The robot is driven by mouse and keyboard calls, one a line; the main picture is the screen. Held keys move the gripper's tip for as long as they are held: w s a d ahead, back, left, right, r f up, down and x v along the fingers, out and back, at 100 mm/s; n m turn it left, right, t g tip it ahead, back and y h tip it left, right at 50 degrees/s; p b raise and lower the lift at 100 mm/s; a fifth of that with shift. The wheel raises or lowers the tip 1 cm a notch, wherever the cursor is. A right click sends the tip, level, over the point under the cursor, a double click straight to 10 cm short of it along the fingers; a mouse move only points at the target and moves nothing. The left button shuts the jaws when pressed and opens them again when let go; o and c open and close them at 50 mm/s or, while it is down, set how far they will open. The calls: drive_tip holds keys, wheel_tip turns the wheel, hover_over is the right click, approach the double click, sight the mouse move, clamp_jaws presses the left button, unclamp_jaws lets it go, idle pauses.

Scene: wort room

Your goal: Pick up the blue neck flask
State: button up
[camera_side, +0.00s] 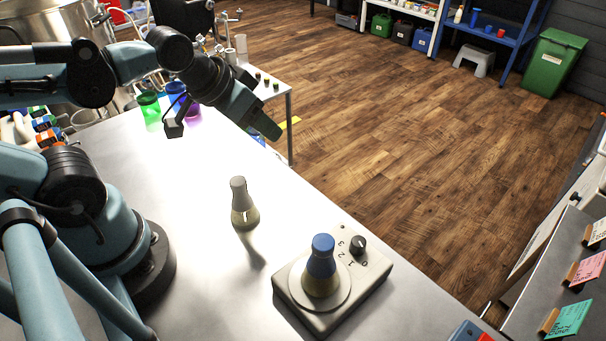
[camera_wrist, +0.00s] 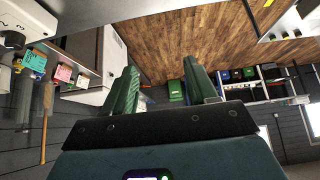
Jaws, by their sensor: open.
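The blue neck flask (camera_side: 321,265) stands upright on the round plate of a pale stirrer (camera_side: 350,311) at the front of the bench. It has a blue neck and cap, with yellowish contents low down. A second flask (camera_side: 243,204), with a grey-white neck, stands on the bench to its left and farther back. Neither flask shows clearly in the wrist view.
A green cup (camera_side: 149,106) and a blue cup (camera_side: 177,92) stand at the back left of the bench. The stirrer has a black knob (camera_side: 358,244). A side counter with coloured cards (camera_side: 570,319) is at right. The bench (camera_side: 190,230) is clear around the grey-necked flask.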

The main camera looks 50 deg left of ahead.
drive_tip(key=n+g+h, duration=1.1)
drive_tip(key=n+h, duration=0.2)
drive_tip(key=n, duration=0.2)
approach(322, 240)
drive_tip(key=x, duration=0.9)
drive_tip(key=shift+s+d+f, duration=0.1)
drive_tip(key=shift+d, duration=0.15)
drive_tip(key=shift+s+d+f, duration=0.1)
drive_tip(key=shift+d+f, duration=0.1)
drive_tip(key=shift+d, duration=0.25)
drive_tip(key=shift+c, duration=0.3)
